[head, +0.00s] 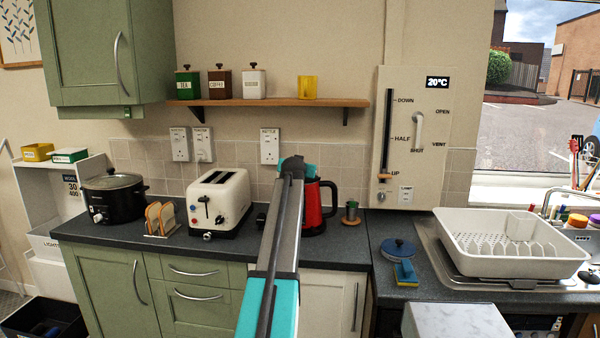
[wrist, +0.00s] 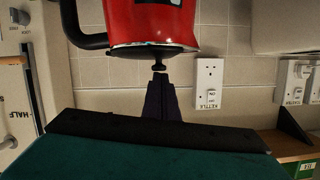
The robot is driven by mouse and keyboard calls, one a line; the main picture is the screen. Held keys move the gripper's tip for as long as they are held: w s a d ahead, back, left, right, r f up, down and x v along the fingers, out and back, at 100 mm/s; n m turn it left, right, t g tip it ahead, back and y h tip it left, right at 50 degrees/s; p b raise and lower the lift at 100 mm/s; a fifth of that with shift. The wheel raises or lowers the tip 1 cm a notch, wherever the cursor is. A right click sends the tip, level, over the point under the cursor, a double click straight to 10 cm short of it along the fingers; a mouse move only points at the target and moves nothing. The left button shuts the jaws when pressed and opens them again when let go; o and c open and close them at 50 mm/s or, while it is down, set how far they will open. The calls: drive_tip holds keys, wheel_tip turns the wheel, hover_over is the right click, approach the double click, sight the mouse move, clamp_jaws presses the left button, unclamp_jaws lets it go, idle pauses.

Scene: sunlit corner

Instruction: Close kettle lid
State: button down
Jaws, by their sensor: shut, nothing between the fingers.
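The red kettle (head: 313,207) stands on the dark counter against the tiled wall, its black handle on the right. My arm hides its left part and top in the head view. The wrist view is upside down and shows the red body (wrist: 160,18), with the dark lid (wrist: 150,50) across its rim and a small black knob (wrist: 159,67) on the lid. The lid looks nearly level with the rim; I cannot tell if it is fully seated. My gripper (wrist: 160,80) is shut and empty, its tips right at the knob; touching is unclear. In the head view it covers the kettle's top.
A cream toaster (head: 219,200), toast rack (head: 160,220) and black slow cooker (head: 112,198) stand left of the kettle. A small pot (head: 351,211) is close on its right. A wooden shelf (head: 270,103) runs above. A dish rack (head: 510,245) stands farther right.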

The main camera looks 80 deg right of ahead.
idle(0.3)
drive_tip(key=shift+d+r+p, duration=0.15)
drive_tip(key=shift+r+p, duration=0.7)
drive_tip(key=shift+r, duration=1.05)
drive_tip(key=shift+s+a+r, duration=0.1)
drive_tip(key=shift+a+r, duration=0.05)
drive_tip(key=shift+a, duration=0.05)
drive_tip(key=b+v, duration=0.1)
drive_tip(key=v, duration=0.8)
drive_tip(key=shift+a+b, duration=0.3)
drive_tip(key=shift+b, duration=0.1)
drive_tip(key=shift+r, duration=0.1)
